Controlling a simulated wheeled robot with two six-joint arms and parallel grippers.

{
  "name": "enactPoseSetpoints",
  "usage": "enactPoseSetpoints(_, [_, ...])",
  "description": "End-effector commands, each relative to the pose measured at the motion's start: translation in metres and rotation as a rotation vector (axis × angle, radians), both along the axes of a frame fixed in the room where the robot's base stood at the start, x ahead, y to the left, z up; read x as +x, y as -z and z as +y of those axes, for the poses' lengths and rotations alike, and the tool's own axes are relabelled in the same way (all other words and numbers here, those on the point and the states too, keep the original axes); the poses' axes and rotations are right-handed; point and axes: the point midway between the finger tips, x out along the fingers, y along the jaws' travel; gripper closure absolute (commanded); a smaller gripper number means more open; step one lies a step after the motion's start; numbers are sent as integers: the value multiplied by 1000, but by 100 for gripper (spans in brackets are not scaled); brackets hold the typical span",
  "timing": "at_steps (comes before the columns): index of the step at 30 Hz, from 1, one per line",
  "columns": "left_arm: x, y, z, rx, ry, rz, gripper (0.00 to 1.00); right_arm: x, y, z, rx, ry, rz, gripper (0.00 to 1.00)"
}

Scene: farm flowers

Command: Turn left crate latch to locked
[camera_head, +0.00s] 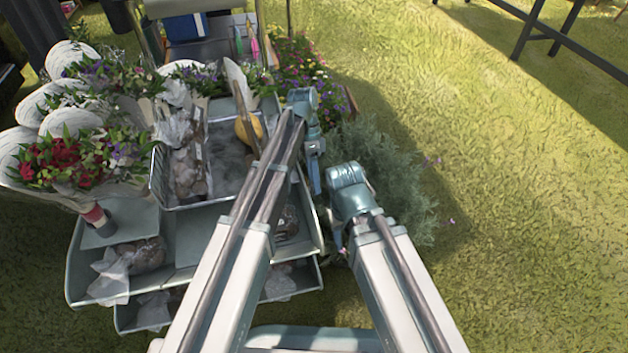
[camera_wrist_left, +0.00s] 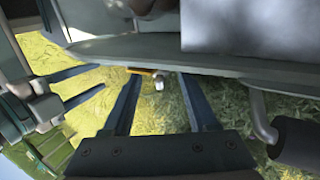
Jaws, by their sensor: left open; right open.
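The grey metal crate (camera_head: 190,245) with stacked trays stands left of centre in the head view. My left gripper (camera_head: 316,180) points down at its right side; its fingers are hard to make out there. In the left wrist view, my left gripper's two fingers (camera_wrist_left: 160,90) are apart below the crate rim (camera_wrist_left: 200,64). A small yellow bar with a pale knob (camera_wrist_left: 158,84), which looks like the latch, shows between them; I cannot tell whether they touch it or how it is turned. My right gripper (camera_head: 343,246) is lower, beside the crate, and shows open in the wrist view (camera_wrist_left: 82,86).
Wrapped bouquets (camera_head: 80,160) fill the crate's left side. A bushy grey-green plant (camera_head: 385,175) stands right of my grippers. A dark handle-like cylinder (camera_wrist_left: 296,142) is at the right of the wrist view. Open grass (camera_head: 520,200) lies to the right.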

Motion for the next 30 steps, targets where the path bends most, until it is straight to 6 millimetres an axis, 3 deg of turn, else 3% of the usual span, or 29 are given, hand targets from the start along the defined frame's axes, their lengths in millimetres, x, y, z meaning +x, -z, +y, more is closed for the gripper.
enactPoseSetpoints(11, [6,-12,1,-1,0,0,41,0,-12,0,0,-2,0,50])
enactPoseSetpoints(30, [51,-103,16,0,-1,-6,41,0,-104,-1,-6,-5,2,50])
